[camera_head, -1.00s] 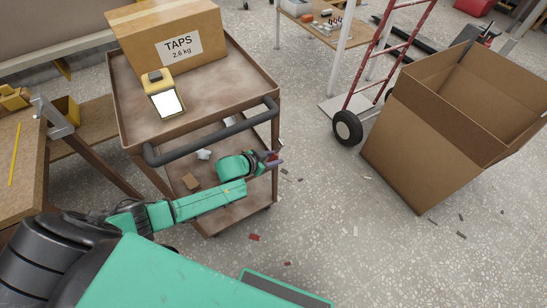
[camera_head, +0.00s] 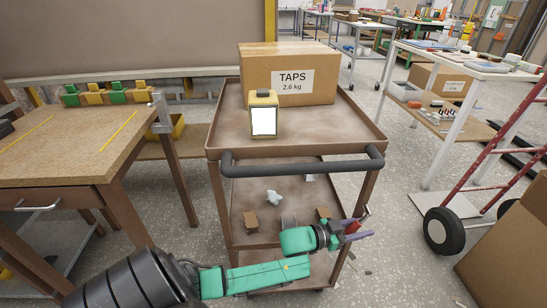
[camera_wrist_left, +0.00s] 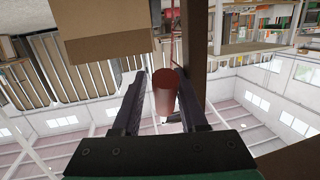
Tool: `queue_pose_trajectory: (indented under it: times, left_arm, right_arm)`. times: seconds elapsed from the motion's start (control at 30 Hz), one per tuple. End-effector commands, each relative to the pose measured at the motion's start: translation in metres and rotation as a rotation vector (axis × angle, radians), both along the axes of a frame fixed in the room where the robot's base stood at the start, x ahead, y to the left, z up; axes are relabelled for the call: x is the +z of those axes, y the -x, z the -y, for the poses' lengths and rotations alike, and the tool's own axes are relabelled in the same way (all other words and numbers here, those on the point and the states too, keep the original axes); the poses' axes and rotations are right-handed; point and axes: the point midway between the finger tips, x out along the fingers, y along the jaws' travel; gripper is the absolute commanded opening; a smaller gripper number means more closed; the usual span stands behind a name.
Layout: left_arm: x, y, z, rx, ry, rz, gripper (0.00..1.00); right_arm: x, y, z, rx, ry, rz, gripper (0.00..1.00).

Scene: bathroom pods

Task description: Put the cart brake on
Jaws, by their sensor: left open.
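The brown cart (camera_head: 330,128) stands in front of me, with a dark push handle (camera_head: 300,165) across its near side. A red cylindrical handle (camera_head: 353,227), perhaps the brake lever, shows low by the cart's right near post. My left gripper (camera_head: 362,231) is open there, below the push handle. In the left wrist view the red handle (camera_wrist_left: 165,92) stands between the two open fingers (camera_wrist_left: 160,100). I cannot tell whether they touch it. The lever's mount is mostly hidden. My right gripper is not in view.
A cardboard box marked TAPS (camera_head: 300,92) and a yellow device with a white screen (camera_head: 263,115) sit on the top shelf. A wooden workbench (camera_head: 70,150) stands left. A red hand truck (camera_head: 490,185) and an open carton (camera_head: 510,260) stand right.

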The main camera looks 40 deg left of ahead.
Motion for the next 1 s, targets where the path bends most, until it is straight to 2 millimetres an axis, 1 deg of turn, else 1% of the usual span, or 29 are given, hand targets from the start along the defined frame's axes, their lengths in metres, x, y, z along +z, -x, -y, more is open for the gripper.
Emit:
queue_pose_trajectory:
  times: [0.03, 0.17, 0.2, 0.23, 0.73, 0.77, 0.87, 0.97, 1.0]
  left_arm:
    - [-0.014, -0.002, 0.002, -0.001, 0.026, 0.031, 0.41]
    - [-0.015, -0.005, 0.006, -0.001, 0.088, 0.105, 0.41]
    - [0.000, 0.006, -0.001, -0.001, 0.083, 0.097, 0.41]
    - [0.001, 0.013, -0.005, -0.001, 0.081, 0.095, 0.41]
    - [0.000, 0.124, -0.065, 0.000, 0.078, 0.090, 0.41]
    - [-0.002, 0.124, -0.064, 0.013, 0.072, 0.078, 0.41]
    - [-0.014, 0.115, -0.059, 0.080, 0.021, -0.009, 0.41]
    - [-0.026, 0.113, -0.058, 0.140, -0.032, -0.105, 0.41]
    - [-0.031, 0.114, -0.061, 0.169, -0.057, -0.153, 0.41]
  right_arm:
    - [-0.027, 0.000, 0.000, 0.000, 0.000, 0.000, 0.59]
    - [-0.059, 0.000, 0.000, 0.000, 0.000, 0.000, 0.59]
    - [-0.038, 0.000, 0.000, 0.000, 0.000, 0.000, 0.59]
    - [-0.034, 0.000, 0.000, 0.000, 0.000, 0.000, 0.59]
    - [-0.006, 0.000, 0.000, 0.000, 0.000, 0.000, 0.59]
    - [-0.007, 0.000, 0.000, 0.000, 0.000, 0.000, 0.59]
    - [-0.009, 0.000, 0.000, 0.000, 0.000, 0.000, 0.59]
    - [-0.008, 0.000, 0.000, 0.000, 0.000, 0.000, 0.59]
    - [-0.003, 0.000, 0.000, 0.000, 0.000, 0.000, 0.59]
